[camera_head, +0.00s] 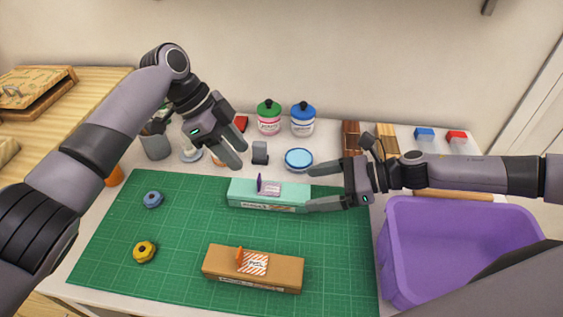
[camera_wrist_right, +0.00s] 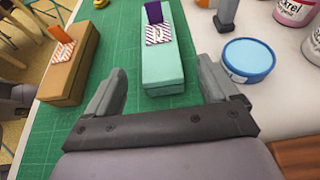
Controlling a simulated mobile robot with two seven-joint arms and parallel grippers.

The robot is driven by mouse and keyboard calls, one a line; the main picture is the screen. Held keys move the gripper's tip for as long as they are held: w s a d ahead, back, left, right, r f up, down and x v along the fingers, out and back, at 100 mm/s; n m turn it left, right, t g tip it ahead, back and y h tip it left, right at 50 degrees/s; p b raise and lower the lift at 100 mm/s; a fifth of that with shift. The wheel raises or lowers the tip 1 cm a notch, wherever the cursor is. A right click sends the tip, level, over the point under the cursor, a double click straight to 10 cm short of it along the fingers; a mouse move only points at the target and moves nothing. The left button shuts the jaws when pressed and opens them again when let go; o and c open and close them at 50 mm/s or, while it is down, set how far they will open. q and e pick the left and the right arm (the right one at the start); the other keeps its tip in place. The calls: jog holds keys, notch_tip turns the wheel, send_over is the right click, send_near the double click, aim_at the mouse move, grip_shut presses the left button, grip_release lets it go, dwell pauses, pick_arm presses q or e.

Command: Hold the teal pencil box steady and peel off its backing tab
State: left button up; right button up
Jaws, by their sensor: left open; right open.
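The teal pencil box (camera_head: 293,204) lies on the green cutting mat near its back edge. On its top is a striped label with an upright purple tab (camera_head: 261,183). The box and purple tab (camera_wrist_right: 154,13) also show in the right wrist view. My right gripper (camera_head: 309,188) is open at the right end of the teal box. In the right wrist view, its fingers (camera_wrist_right: 165,90) stand apart on either side of the box's near end, not touching it. My left gripper (camera_head: 238,157) is open and empty, above and behind the box's left end.
An orange-brown box (camera_head: 285,279) with an orange tab lies nearer on the mat (camera_head: 190,215). A purple bin (camera_head: 455,212) stands at the right. A blue-lidded tin (camera_head: 298,157), green and blue-lidded jars and a grey stamp (camera_head: 260,152) stand behind. Tape rolls (camera_head: 144,251) lie left.

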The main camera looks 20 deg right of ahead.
aim_at(290, 191)
jog(key=shift+x, duration=3.05)
